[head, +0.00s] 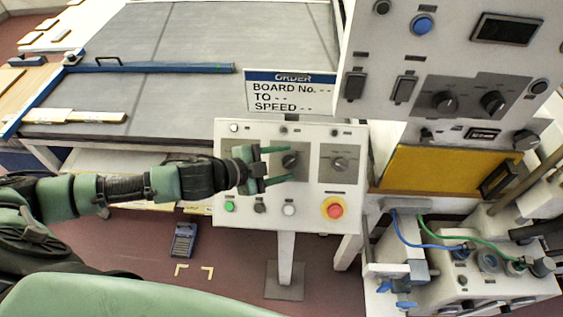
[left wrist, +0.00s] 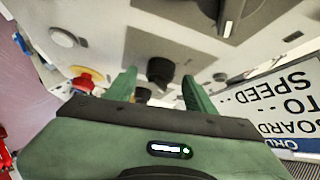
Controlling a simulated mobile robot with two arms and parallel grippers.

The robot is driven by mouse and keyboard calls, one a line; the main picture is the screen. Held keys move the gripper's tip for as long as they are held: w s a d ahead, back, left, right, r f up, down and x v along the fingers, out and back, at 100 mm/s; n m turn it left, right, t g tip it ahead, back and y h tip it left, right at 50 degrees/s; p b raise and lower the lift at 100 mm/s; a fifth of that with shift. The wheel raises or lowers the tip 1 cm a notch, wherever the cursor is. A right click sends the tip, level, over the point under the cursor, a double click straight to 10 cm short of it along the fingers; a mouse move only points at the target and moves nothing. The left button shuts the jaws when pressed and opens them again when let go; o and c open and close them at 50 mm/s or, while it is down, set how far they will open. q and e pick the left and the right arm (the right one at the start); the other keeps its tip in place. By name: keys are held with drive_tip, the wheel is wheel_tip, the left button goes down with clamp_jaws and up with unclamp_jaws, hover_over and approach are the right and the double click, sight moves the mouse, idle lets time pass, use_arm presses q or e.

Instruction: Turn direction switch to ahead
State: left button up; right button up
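In the left wrist view, a dark knob (left wrist: 160,69) shows between the two spread fingers (left wrist: 159,79), with gaps on both sides. My right gripper is not in view.
A red stop button (head: 334,208) and several small buttons line the box's lower edge. An order sign (head: 290,92) stands behind the box. A taller panel (head: 375,45) with more knobs rises at the right. A blue-framed grey table (head: 190,60) lies behind.

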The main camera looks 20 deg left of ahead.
use_arm(q)
drive_tip(key=shift+s+a+r+b, duration=0.1)
drive_tip(key=shift+s+a+b, duration=0.25)
drive_tip(key=shift+s+a, duration=0.05)
drive_tip(key=b+v, duration=0.3)
drive_tip(key=v, duration=0.3)
drive_tip(key=shift+s+r, duration=0.3)
